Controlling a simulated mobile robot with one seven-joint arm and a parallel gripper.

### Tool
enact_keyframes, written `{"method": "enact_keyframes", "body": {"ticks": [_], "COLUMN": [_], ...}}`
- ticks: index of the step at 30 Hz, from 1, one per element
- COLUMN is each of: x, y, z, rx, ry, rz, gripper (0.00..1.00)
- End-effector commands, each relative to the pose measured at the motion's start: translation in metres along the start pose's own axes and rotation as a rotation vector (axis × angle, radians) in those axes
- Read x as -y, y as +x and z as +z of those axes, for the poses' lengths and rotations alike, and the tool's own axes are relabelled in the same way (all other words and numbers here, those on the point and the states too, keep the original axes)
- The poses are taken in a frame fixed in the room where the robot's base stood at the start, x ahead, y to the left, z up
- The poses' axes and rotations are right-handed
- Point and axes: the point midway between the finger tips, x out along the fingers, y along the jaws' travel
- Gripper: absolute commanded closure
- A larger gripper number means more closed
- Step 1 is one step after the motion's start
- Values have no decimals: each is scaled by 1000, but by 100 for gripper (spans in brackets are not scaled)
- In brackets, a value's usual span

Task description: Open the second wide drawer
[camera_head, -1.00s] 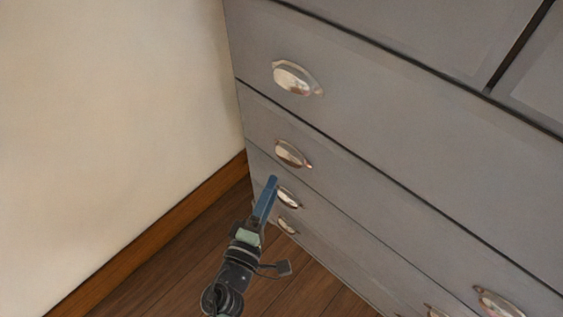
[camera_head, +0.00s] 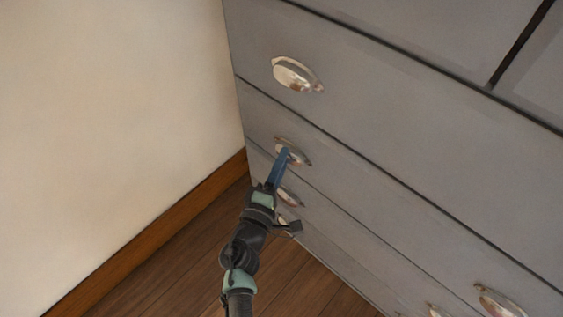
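The second wide drawer (camera_head: 400,216) is a grey front below the top wide drawer and looks closed, flush with its neighbours. Its left metal cup handle (camera_head: 299,157) shows at the left. Its right cup handle (camera_head: 498,302) is near the bottom right. My gripper (camera_head: 283,151) has blue fingers and comes up from below. Its tips overlap the lower left part of the left handle in the picture. I cannot tell whether they touch it or are hooked under it. The fingers are seen edge-on, so their gap is hidden.
The top wide drawer's cup handle (camera_head: 297,74) is above. Lower drawers' handles (camera_head: 290,198) are partly behind my gripper. A cream wall (camera_head: 110,110) with a wooden baseboard (camera_head: 150,235) stands close on the left. Bare wooden floor (camera_head: 300,285) lies below.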

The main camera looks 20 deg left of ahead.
Motion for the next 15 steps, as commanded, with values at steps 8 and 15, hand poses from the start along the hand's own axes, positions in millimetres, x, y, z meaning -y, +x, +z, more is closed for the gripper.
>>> {"method": "enact_keyframes", "body": {"ticks": [8,15], "x": [4,6], "y": [-1,-2], "z": [0,0], "rx": [-2,-2], "ry": [0,0], "rz": [-9,-12], "gripper": [100,100]}}
